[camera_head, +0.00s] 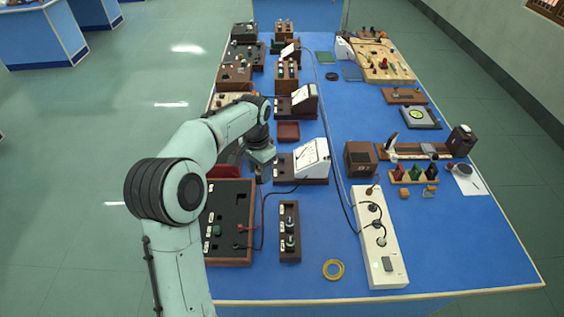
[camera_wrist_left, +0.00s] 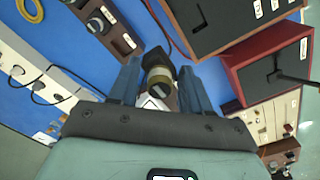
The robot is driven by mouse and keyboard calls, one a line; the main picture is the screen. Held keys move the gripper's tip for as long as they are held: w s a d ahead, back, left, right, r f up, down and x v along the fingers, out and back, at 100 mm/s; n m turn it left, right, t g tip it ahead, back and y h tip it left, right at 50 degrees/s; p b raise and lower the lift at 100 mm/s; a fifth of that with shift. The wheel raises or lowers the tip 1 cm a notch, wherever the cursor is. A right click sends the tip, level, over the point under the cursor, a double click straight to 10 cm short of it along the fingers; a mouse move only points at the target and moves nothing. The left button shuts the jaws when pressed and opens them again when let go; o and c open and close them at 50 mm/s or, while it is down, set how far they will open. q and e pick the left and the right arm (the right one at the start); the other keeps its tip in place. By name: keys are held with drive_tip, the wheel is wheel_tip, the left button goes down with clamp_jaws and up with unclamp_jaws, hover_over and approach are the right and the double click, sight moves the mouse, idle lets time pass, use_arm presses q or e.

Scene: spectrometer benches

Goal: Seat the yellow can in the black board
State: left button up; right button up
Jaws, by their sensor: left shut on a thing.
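The yellow can (camera_wrist_left: 158,80), a small cylinder with a cream-yellow band and dark ends, is between the fingers of my left gripper (camera_wrist_left: 157,68) in the left wrist view. The gripper is shut on it. In the head view my left gripper (camera_head: 259,172) is just beyond the far right corner of the black board, and I cannot make out the can there. The black board (camera_head: 233,203) has a wooden frame and lies at the table's left edge, partly behind my arm. It also shows in the left wrist view (camera_wrist_left: 208,14). My right gripper is not in view.
A red box (camera_head: 222,171) stands at the board's far edge. A white-faced meter (camera_head: 313,157) is right of the gripper. A narrow wooden block (camera_head: 290,232) and a white power strip (camera_head: 378,240) lie right of the board. Dark cables cross nearby.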

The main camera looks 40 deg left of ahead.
use_arm(q)
drive_tip(key=s+a+f+b, duration=0.2)
drive_tip(key=s+a+f, duration=0.2)
drive_tip(key=a+f, duration=0.2)
drive_tip(key=b, duration=0.3)
hover_over(242, 202)
drive_tip(key=shift+f, duration=2.3)
drive_tip(key=shift+f+b, duration=0.5)
drive_tip(key=shift+f, duration=0.75)
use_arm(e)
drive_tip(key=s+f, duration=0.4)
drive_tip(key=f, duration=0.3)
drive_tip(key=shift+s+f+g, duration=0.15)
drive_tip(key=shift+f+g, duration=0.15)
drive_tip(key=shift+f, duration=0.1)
use_arm(q)
drive_tip(key=o, duration=1.1)
